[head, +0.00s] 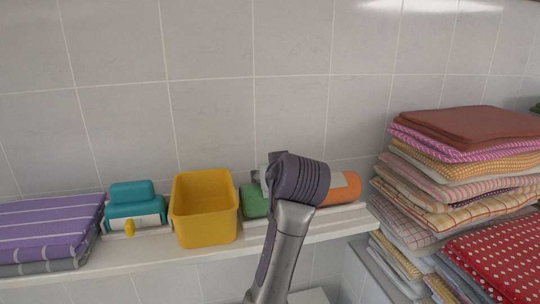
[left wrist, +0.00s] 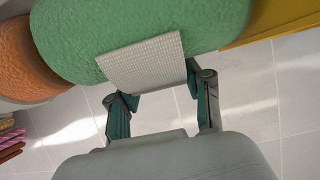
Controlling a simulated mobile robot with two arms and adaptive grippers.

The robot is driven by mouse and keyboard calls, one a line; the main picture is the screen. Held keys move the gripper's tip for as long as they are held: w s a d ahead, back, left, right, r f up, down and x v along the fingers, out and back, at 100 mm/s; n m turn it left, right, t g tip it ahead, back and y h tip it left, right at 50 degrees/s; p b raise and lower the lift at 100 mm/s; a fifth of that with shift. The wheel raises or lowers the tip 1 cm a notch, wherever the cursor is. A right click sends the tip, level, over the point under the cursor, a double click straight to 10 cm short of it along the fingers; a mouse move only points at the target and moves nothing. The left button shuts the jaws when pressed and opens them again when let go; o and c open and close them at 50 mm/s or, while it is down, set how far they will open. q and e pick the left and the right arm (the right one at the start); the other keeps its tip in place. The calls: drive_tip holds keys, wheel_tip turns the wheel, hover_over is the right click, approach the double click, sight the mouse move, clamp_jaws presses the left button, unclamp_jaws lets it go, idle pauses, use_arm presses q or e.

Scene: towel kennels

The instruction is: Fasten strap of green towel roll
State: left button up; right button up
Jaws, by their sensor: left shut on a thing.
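The green towel roll (head: 253,202) lies on the white shelf, partly hidden behind my left arm in the head view. In the left wrist view the green roll (left wrist: 75,25) fills the top, with a pale, woven strap (left wrist: 142,58) across it. My left gripper (left wrist: 163,84) has its two fingers at the sides of the strap's lower end and is shut on it. In the head view my left gripper (head: 272,165) is at the roll, its fingertips mostly hidden by the wrist. I cannot tell whether the strap's end is fastened. My right gripper is not in view.
An orange roll (head: 345,188) lies right of the green one. A yellow bin (head: 205,230) stands close on the left, then a teal brush-like object (head: 133,200) and folded purple towels (head: 45,230). Tall towel stacks (head: 465,125) stand at the right. A tiled wall closes the back.

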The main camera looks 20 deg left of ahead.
use_arm(q)
drive_tip(key=shift+f+g, duration=0.2)
drive_tip(key=shift+g, duration=0.1)
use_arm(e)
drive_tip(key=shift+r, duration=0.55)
use_arm(q)
drive_tip(key=o, duration=1.2)
drive_tip(key=shift+w+a, duration=0.1)
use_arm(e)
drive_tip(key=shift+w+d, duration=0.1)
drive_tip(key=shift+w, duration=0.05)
use_arm(q)
drive_tip(key=shift+r, duration=0.2)
wheel_tip(320, 180, up, 10)
drive_tip(key=shift+f, duration=0.2)
